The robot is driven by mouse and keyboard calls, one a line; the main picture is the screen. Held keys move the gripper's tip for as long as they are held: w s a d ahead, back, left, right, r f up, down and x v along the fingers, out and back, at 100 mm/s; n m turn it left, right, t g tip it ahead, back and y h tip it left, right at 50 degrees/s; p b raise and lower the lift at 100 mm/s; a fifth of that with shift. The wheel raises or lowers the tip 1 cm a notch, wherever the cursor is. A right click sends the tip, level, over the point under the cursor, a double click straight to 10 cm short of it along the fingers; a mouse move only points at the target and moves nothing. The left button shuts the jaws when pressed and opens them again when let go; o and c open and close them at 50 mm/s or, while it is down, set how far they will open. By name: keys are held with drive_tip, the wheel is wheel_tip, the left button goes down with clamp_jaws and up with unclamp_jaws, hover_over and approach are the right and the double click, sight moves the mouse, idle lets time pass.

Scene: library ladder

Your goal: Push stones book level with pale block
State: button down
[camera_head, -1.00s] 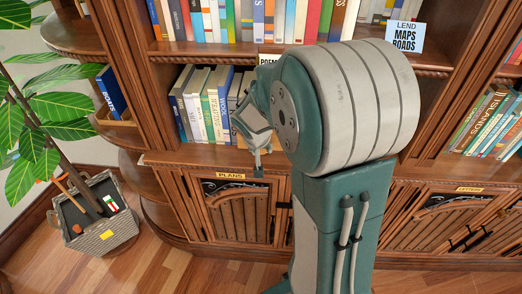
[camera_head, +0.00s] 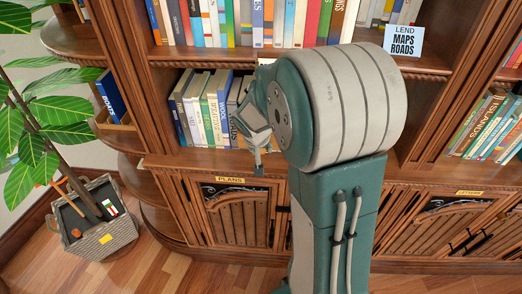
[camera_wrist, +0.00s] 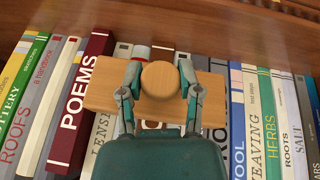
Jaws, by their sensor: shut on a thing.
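In the wrist view my gripper (camera_wrist: 160,88) is shut on the round knob (camera_wrist: 161,79) of a pale wooden block (camera_wrist: 216,98). The block lies crosswise in front of a row of upright book spines. I cannot read STONES on any spine; the block and gripper cover the spines in the middle, where only parts of letters show. A dark red POEMS book (camera_wrist: 80,105) stands left of the gripper. In the head view my gripper (camera_head: 257,166) is small at the middle shelf, partly hidden by my arm.
WEAVING (camera_wrist: 256,120) and HERBS (camera_wrist: 271,125) books stand to the right. A wooden shelf board (camera_wrist: 240,25) runs along the top of the wrist view. In the head view, a LEND MAPS ROADS sign (camera_head: 404,40) hangs above and a basket (camera_head: 100,232) stands by a plant at left.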

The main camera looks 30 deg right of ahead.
drive_tip(key=shift+w+d, duration=0.5)
drive_tip(key=shift+w, duration=0.25)
drive_tip(key=shift+s+a, duration=0.1)
idle(0.3)
drive_tip(key=s+a, duration=0.3)
drive_tip(key=s, duration=0.2)
drive_tip(key=shift+s+a, duration=0.3)
drive_tip(key=shift+a, duration=0.1)
idle(0.5)
